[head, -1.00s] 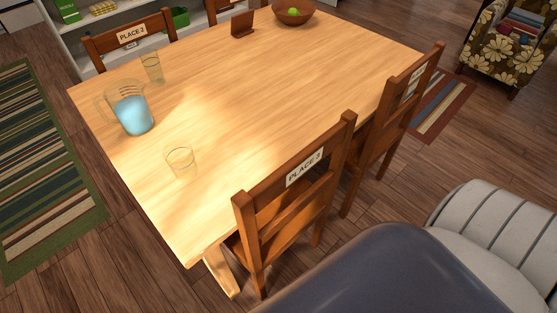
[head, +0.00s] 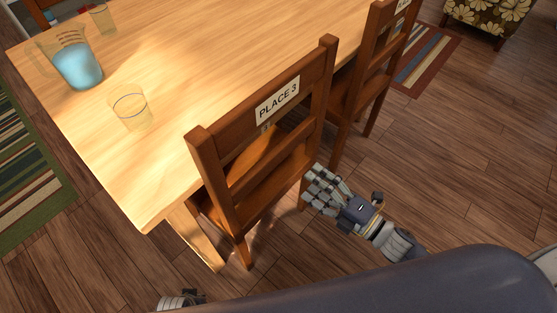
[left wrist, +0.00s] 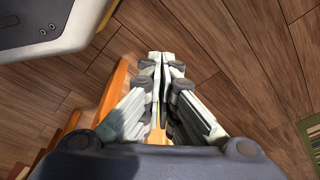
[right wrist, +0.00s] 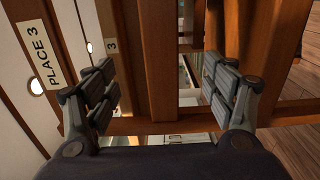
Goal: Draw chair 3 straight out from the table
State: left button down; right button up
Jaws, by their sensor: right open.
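Chair 3 (head: 276,146), brown wood with a "PLACE 3" label (head: 278,100) on its backrest, stands at the near side of the table (head: 190,75), its seat partly under the top. My right gripper (head: 316,186) is open, low beside the chair's right back post. In the right wrist view, a wooden upright (right wrist: 160,60) shows between its spread fingers (right wrist: 165,92); I cannot tell if they touch it. The label also shows there at left (right wrist: 35,55). My left gripper is mostly cut off at the head view's bottom; in the left wrist view its fingertips (left wrist: 164,62) meet, empty.
Another chair (head: 362,85) stands close right of chair 3. A pitcher of blue liquid (head: 77,68) and glasses (head: 130,108) are on the table. Wooden floor (head: 460,170) is open at right. A striped rug (head: 425,55) and flowered armchair (head: 490,18) lie beyond.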

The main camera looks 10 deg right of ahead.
aim_at(279, 159)
jog(key=b+x, duration=0.1)
jog(key=x, duration=1.2)
jog(key=shift+w, duration=0.1)
pick_arm(q)
jog(key=w+r, duration=0.2)
jog(key=r, duration=0.1)
jog(key=shift+d+r, duration=0.1)
jog(key=shift+r, duration=0.2)
pick_arm(e)
jog(key=shift+c, duration=0.6)
